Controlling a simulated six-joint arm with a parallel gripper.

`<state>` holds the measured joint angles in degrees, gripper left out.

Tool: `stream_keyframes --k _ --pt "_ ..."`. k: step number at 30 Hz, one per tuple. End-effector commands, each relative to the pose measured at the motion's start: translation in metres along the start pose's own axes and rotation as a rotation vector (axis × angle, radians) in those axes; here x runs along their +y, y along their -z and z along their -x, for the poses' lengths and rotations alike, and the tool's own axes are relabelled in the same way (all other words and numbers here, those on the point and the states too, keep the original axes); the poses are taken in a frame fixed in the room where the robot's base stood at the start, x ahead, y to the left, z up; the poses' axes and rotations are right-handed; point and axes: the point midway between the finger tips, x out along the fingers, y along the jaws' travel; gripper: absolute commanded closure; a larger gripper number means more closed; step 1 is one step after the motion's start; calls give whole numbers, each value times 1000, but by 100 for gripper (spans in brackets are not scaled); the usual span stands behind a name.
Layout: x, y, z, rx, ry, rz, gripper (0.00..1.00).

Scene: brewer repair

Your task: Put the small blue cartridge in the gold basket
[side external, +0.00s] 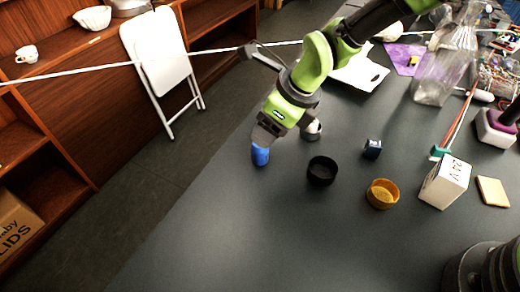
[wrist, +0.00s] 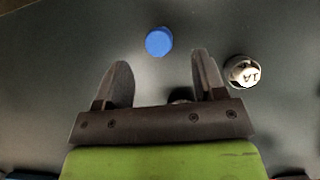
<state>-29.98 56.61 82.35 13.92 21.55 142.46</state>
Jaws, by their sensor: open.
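The small blue cartridge (side external: 260,156) is a short blue cylinder standing on the dark table near its left edge. My gripper (side external: 267,137) is right above it in the side view, and hides part of its top. In the wrist view the cartridge's round blue top (wrist: 159,41) lies just beyond the fingertips, between their lines. The gripper (wrist: 160,64) is open there, with nothing between the fingers. The gold basket (side external: 382,194) is a small round yellow-brown bowl to the right on the table. No object shows inside it.
A black round bowl (side external: 322,172) stands between cartridge and gold basket. A white-topped round piece (wrist: 243,72) sits right of my fingers. The front table area is clear.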

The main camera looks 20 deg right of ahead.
Motion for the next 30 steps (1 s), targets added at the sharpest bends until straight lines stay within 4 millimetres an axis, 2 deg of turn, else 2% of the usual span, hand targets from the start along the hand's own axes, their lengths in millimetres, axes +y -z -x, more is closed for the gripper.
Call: stream_keyframes --k 5,13,23,30 --pt "1 2 -14 2 -1 1 36" --pt "4 5 -51 1 -1 3 36" --pt "4 5 -57 0 -1 2 36" --pt "3 5 -57 0 -1 2 89"
